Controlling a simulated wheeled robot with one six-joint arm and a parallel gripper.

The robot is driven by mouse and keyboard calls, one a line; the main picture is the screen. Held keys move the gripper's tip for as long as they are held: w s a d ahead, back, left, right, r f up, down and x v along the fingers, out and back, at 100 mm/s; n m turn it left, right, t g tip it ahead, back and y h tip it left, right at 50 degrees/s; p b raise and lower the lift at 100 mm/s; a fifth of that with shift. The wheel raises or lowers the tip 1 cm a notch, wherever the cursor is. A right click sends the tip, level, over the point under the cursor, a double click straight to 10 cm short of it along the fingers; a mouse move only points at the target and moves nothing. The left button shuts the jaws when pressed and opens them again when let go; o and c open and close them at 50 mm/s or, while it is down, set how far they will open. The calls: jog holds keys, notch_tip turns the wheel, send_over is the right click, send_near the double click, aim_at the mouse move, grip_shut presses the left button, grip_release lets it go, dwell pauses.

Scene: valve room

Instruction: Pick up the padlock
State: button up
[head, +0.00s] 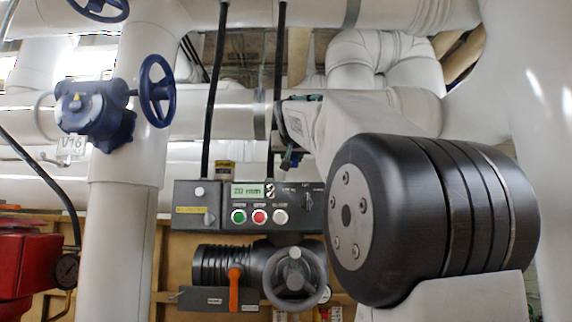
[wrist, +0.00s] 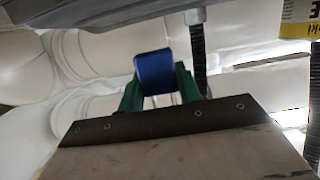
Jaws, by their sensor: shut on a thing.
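The padlock (wrist: 154,70) shows in the wrist view as a blue block with rounded edges. My gripper (wrist: 160,84) has green fingers, and they are shut on the padlock, one on each side. The padlock's shackle is not clear in that view. In the head view my gripper (head: 287,158) is small and dark, at the end of my white arm, just above the grey control box. The padlock cannot be made out clearly there.
The grey control box (head: 305,215) has a display and several buttons, with black cables rising from its top. A yellow-labelled can (head: 225,174) stands behind it. A handwheel valve (head: 294,275) and orange lever (head: 234,290) sit below. Blue valve V16 (head: 95,112) is at left.

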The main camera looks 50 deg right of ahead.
jog(key=s+a+r, duration=0.1)
jog(key=s+a, duration=0.3)
jog(key=s, duration=0.8)
